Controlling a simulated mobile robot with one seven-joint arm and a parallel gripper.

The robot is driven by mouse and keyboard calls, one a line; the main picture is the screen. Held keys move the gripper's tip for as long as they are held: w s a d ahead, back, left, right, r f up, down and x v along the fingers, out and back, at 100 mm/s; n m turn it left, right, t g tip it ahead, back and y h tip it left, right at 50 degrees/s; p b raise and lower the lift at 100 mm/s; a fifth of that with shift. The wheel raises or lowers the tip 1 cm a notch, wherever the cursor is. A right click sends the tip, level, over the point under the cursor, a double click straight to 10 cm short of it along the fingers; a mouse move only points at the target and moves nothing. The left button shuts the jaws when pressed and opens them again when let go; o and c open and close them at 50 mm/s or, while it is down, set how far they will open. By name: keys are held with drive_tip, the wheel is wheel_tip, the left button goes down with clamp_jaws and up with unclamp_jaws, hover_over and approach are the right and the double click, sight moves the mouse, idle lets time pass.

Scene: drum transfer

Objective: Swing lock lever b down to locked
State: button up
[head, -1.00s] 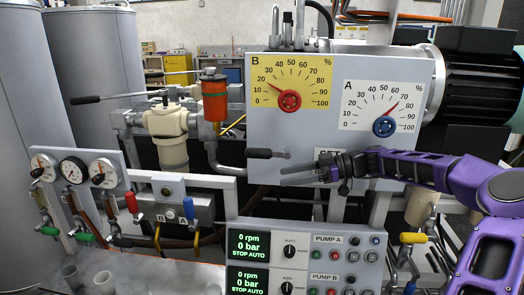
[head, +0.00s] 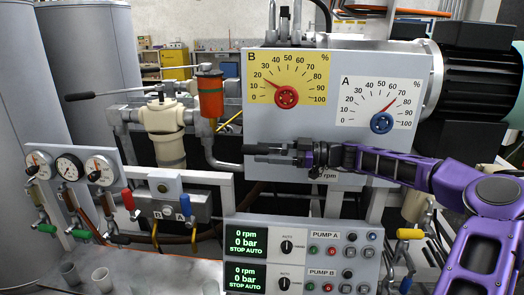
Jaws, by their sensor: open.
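The panel (head: 330,140) carries a yellow dial B (head: 315,75) with a red knob (head: 287,97).
Dial A (head: 375,102) with a blue knob (head: 381,122) is just above my arm. A pump control box (head: 302,255) stands below. Another black-handled lever (head: 88,95), an orange cylinder (head: 210,95) and pipes are to the left. Gauges and coloured valves stand at the lower left.

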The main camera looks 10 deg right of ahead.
drive_tip(key=shift+w+a, duration=0.2)
drive_tip(key=shift+a, duration=0.45)
clamp_jaws()
idle(1.0)
